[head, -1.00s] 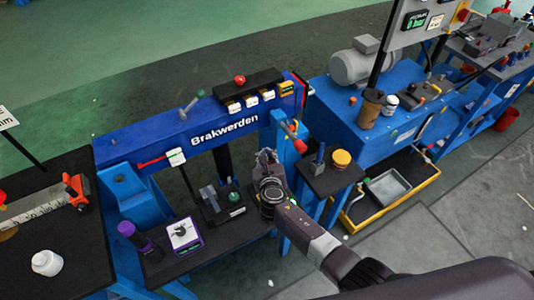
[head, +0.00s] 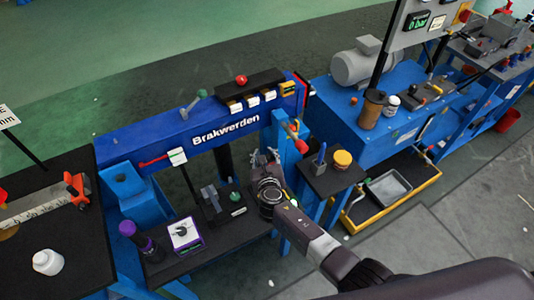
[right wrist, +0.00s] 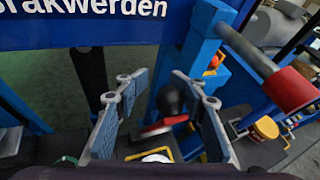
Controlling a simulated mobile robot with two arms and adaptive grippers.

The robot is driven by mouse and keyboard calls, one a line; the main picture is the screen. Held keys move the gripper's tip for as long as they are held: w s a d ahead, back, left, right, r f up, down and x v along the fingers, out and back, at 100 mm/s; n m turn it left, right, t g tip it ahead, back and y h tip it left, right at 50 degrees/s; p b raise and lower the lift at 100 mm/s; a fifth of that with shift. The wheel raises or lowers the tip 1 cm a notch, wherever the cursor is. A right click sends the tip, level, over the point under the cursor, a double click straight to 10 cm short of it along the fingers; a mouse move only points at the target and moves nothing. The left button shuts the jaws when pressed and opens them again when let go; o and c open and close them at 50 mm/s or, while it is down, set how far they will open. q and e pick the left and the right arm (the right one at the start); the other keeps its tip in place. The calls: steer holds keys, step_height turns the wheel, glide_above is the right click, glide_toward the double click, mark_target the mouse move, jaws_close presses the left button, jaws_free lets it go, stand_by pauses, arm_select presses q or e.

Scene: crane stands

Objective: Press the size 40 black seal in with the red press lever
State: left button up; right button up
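A lever with a red grip (head: 290,131) sticks out from the blue post at the right end of the beam. In the right wrist view its thick red end (right wrist: 291,89) is at the right, outside my fingers. My right gripper (head: 265,158) is in front of the post, left of and below the red grip. In the wrist view its two grey fingers (right wrist: 162,105) stand apart with nothing held between them. A black ball (right wrist: 170,98) shows beyond them. I cannot pick out the size 40 black seal for certain. My left gripper is out of view.
The blue beam (head: 140,142) lettered "Brakwerden" runs behind my gripper. A low black shelf holds a dark fixture with a green knob (head: 234,197), a purple-edged pad (head: 185,234) and a purple-topped cylinder (head: 127,228). A yellow-lidded jar (head: 342,159) stands right of the post.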

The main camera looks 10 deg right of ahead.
steer(key=shift+o, duration=0.6)
steer(key=shift+a+r, duration=0.1)
steer(key=shift+a, duration=0.05)
steer(key=shift+d, duration=0.3)
steer(key=shift+s, duration=0.15)
steer(key=v, duration=1.1)
steer(key=shift+s+r, duration=0.15)
steer(key=shift+s, duration=0.2)
steer(key=shift+a, duration=0.15)
steer(key=shift+c, duration=0.6)
